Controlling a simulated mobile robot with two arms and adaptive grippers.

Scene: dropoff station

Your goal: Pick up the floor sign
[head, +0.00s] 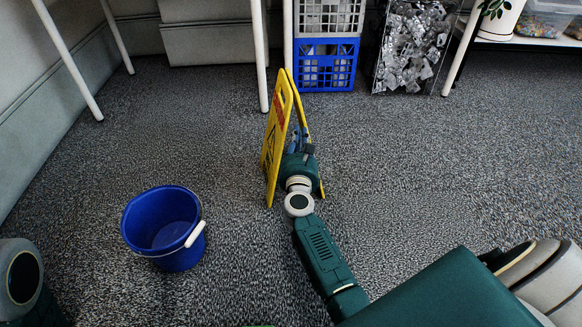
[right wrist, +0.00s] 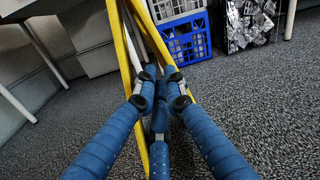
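The yellow floor sign (head: 275,150) stands open on the carpet as a tent of two panels in the middle of the head view. My right gripper (head: 298,142) is at the sign, level with the middle of its right-hand panel. My left gripper is not in view.
A blue bucket (head: 165,228) with a white handle stands left of the sign. Behind are white table legs (head: 259,60), a blue crate (head: 325,76) and a clear bin of metallic parts (head: 412,45). The carpet right of the sign is clear.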

